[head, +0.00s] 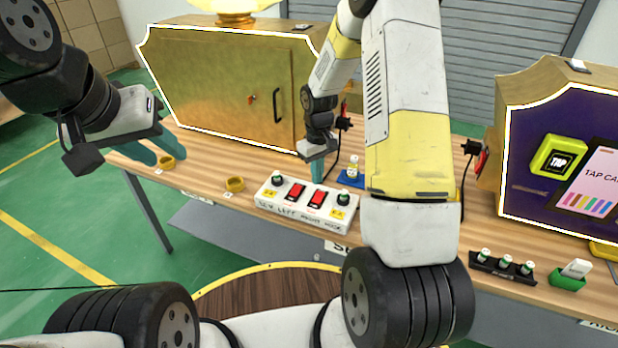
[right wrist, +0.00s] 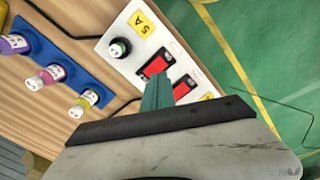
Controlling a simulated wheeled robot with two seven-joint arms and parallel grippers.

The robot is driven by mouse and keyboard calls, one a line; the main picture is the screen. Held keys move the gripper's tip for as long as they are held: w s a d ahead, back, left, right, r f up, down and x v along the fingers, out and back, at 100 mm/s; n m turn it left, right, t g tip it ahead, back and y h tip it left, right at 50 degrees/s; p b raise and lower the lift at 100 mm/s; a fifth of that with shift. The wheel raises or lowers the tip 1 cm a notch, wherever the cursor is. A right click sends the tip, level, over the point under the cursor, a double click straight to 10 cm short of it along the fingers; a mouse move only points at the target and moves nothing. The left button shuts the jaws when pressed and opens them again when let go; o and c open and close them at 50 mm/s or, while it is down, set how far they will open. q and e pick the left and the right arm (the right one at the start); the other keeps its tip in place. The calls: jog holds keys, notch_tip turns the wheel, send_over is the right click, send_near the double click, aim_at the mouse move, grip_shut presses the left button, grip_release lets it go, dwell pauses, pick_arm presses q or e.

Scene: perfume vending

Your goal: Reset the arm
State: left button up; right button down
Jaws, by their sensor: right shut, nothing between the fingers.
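My left gripper (head: 150,148) is at the left of the head view, in front of the table's left end. Its two teal fingers look apart, with nothing visible between them. My right arm reaches over the middle of the table. My right gripper (head: 318,150) points down behind the white control box (head: 300,208). In the right wrist view its teal fingers (right wrist: 157,92) are shut and empty. They overlap the box's red switches (right wrist: 156,66) in that picture; I cannot tell whether they touch.
A gold cabinet (head: 225,80) stands at the back left, and a purple-fronted machine (head: 540,195) at the right. Yellow rings (head: 234,184) sit left of the box. A blue holder (right wrist: 50,55) with perfume bottles is beside it. A black bottle rack (head: 500,268) is at the front right.

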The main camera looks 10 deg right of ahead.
jog(key=s+r+m+t, duration=0.1)
jog(key=s+r, duration=0.3)
jog(key=r, duration=0.6)
jog(key=s+r+m+t, duration=0.15)
jog(key=s+r, duration=0.25)
jog(key=r, duration=0.5)
jog(key=s+a+r+m+t+y, duration=0.1)
jog(key=s+r+t, duration=0.1)
jog(key=s+r, duration=0.3)
jog(key=s+a+r+m+t+y, duration=0.1)
jog(key=s+r, duration=0.4)
jog(key=s, duration=0.6)
jog(key=shift+s+t, duration=0.15)
jog(key=shift+t, duration=0.2)
jog(key=shift+r, duration=0.1)
